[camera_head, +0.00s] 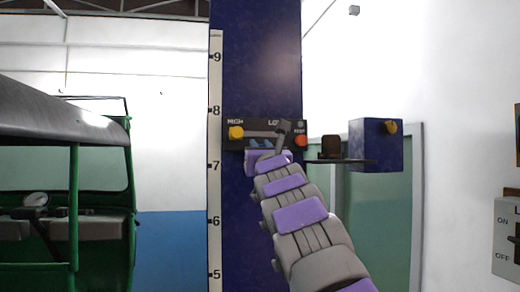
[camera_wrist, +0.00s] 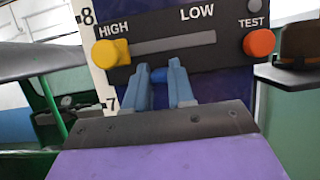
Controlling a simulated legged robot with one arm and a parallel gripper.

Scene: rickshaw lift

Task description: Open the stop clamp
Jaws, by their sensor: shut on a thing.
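My gripper (camera_wrist: 164,70) is in front of the column, just below the slider slot of a black panel (camera_wrist: 205,60). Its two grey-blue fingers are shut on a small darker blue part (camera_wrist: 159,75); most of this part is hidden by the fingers. I cannot tell for sure whether this part is the stop clamp. In the head view my gripper (camera_head: 262,143) is at the lower edge of the panel (camera_head: 258,124), and the held part cannot be made out there. No other thing is plainly a stop clamp.
The panel has a yellow knob (camera_head: 236,132) at HIGH and an orange TEST button (camera_head: 302,141). A blue box (camera_head: 376,150) and a brown object (camera_head: 331,147) are on a shelf at right. A green rickshaw (camera_head: 127,190) stands at left, beside the blue column (camera_head: 255,60).

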